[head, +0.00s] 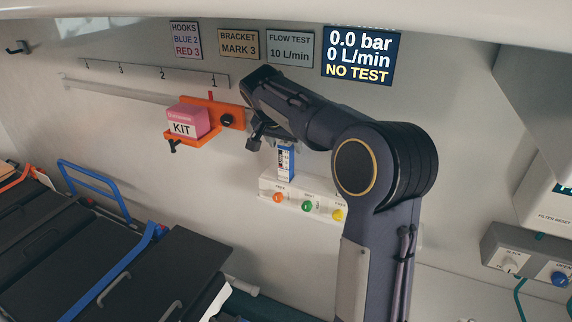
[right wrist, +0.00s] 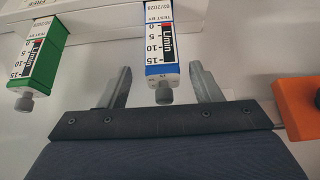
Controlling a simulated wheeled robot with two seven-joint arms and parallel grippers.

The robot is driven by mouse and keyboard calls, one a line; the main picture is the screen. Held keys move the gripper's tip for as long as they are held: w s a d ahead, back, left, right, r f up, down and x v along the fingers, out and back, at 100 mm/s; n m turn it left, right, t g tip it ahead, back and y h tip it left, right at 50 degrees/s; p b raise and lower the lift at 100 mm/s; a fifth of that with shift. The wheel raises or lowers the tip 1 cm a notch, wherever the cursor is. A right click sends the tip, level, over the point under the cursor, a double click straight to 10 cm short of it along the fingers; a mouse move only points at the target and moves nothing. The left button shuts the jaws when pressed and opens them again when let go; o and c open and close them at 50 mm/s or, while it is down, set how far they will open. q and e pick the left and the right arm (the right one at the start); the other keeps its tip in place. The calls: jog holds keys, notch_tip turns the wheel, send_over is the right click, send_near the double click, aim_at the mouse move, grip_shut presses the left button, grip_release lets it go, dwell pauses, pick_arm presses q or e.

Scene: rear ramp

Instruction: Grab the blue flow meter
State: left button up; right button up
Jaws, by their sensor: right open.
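The blue flow meter (head: 286,162) hangs upright above a white outlet strip on the wall. It is blue and white with a printed scale and also shows in the right wrist view (right wrist: 161,42), with a grey knob at its near end. My right gripper (right wrist: 160,67) is open, one finger on each side of the blue flow meter, with visible gaps on both sides. In the head view its jaws are mostly hidden by my own wrist, just above and left of the meter. My left gripper is not in view.
A green flow meter (right wrist: 38,52) stands beside the blue one. The white outlet strip (head: 265,184) has orange, green and yellow knobs. An orange bracket (head: 228,108) with a pink KIT box (head: 187,121) sits close left of my gripper. A display (head: 360,55) reads NO TEST.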

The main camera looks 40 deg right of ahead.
aim_at(286, 166)
jog(key=x, duration=0.3)
jog(key=shift+w+f+p, duration=0.2)
jog(key=shift+p, duration=0.1)
grip_shut()
